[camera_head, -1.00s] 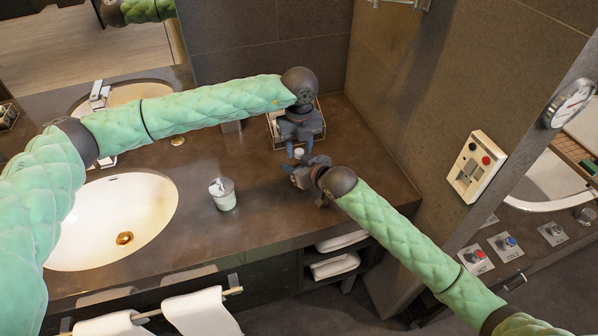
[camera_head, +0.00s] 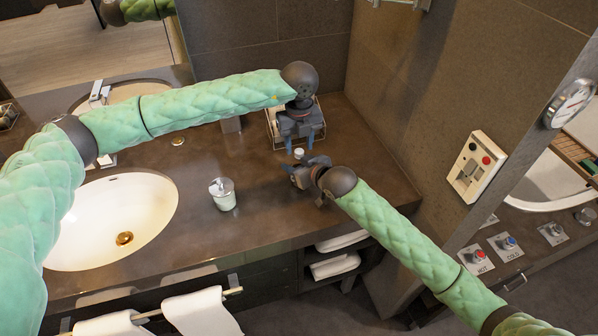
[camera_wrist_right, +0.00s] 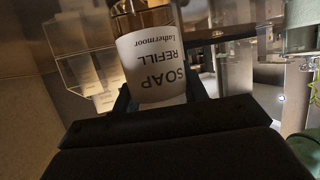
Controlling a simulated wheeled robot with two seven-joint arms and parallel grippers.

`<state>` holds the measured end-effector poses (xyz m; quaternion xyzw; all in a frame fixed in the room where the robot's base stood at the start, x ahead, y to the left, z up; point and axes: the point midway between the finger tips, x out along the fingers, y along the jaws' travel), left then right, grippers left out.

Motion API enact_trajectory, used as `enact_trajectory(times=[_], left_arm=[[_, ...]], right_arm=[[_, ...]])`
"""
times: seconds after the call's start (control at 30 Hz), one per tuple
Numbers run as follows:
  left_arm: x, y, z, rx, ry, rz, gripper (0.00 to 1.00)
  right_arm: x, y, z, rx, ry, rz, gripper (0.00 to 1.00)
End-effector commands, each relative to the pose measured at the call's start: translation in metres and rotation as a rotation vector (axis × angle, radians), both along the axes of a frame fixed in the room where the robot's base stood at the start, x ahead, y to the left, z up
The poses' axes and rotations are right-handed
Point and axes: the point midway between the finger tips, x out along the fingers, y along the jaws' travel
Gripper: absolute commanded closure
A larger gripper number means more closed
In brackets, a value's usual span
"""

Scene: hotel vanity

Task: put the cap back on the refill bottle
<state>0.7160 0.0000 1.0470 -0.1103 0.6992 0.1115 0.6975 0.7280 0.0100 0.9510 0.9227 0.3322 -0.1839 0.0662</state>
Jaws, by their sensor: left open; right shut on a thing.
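The refill bottle (camera_wrist_right: 155,60) shows in the right wrist view, amber glass with a white "SOAP REFILL" label. My right gripper (camera_wrist_right: 160,92) is shut on its body; in the head view the right gripper (camera_head: 303,166) is above the counter at right of centre. A small white round piece (camera_head: 299,153) shows just beyond the right gripper, at the bottle's top; it looks like the cap, but I cannot tell whether it is seated. My left gripper (camera_head: 299,144) points down directly over it, open, with its blue fingers apart. The bottle's top is cut off in the wrist view.
A wire basket (camera_head: 321,137) stands behind the left gripper. A sink (camera_head: 145,200) lies further left, and a wall (camera_head: 385,110) closes the right side.

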Motion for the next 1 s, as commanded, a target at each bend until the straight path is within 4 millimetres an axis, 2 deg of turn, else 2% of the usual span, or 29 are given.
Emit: enact_trajectory(times=[0.2, 0.5, 0.57, 0.83, 1.0], left_arm=[[0.0, 0.0, 0.027, 0.0, -0.002, -0.001, 0.56], [0.0, 0.0, 0.032, 0.0, 0.0, 0.0, 0.56], [0.0, 0.0, 0.032, 0.0, 0.0, 0.0, 0.59], [0.0, -0.001, 0.06, -0.001, 0.001, -0.001, 0.59], [0.0, 0.0, 0.067, 0.0, 0.0, 0.0, 0.59]], right_arm=[[0.0, 0.0, 0.0, 0.001, -0.001, 0.0, 1.0], [0.0, 0.0, 0.0, 0.001, -0.001, 0.0, 1.0], [0.0, 0.0, 0.0, 0.001, -0.001, 0.0, 1.0], [0.0, 0.0, 0.0, 0.001, -0.001, 0.0, 1.0], [0.0, 0.0, 0.0, 0.001, -0.001, 0.0, 1.0]])
